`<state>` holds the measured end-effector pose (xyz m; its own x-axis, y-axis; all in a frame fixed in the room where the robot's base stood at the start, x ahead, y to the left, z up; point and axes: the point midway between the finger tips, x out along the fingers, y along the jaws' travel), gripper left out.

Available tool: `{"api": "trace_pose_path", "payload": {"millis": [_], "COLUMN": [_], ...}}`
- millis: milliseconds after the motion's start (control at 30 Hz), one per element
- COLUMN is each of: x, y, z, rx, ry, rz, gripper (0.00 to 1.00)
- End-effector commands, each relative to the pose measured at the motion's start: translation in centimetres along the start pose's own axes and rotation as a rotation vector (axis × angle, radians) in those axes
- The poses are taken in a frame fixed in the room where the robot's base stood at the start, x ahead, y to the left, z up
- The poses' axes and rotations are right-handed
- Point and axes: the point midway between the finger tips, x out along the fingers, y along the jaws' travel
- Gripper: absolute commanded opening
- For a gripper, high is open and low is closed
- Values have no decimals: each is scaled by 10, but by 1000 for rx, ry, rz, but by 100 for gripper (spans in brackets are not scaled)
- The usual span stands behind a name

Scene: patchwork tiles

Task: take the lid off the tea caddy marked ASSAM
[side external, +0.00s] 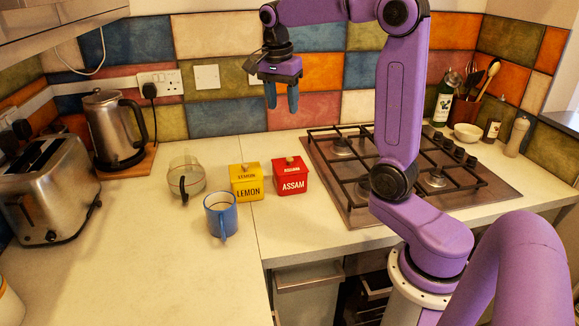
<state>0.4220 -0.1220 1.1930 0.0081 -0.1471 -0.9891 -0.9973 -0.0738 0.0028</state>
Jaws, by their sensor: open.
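The red tea caddy marked ASSAM (292,186) stands upright on the worktop, to the left of the hob. Its red lid (280,167) with a small knob is on top. The yellow caddy marked LEMON (247,188) stands close beside it on the left, also with its lid on. My gripper (282,107) is open and empty, its blue fingers pointing down. It hangs well above the worktop, above the caddies in the picture, in front of the tiled wall. I cannot tell its exact depth relative to the red caddy.
A blue mug (221,218) stands front left of the caddies, and a glass jug (186,178) stands left of them. The gas hob (330,192) lies to the right. A kettle (113,128) and toaster (48,192) are at left. The worktop in front is clear.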

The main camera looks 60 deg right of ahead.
Motion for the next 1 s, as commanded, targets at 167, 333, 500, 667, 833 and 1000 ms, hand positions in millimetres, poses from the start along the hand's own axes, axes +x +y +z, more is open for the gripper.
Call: {"api": "trace_pose_path", "payload": {"millis": [167,333,500,667,833,1000], "x": [9,39,71,99,118,126], "y": [0,1,1,1,0,0], "z": [-6,-6,-6,-6,-6,-7], "rx": [42,40,38,38,37,39], "ry": [3,2,1,1,2,2], "rz": [6,9,10,8,5,5], "gripper": [51,51,51,51,51,51]}}
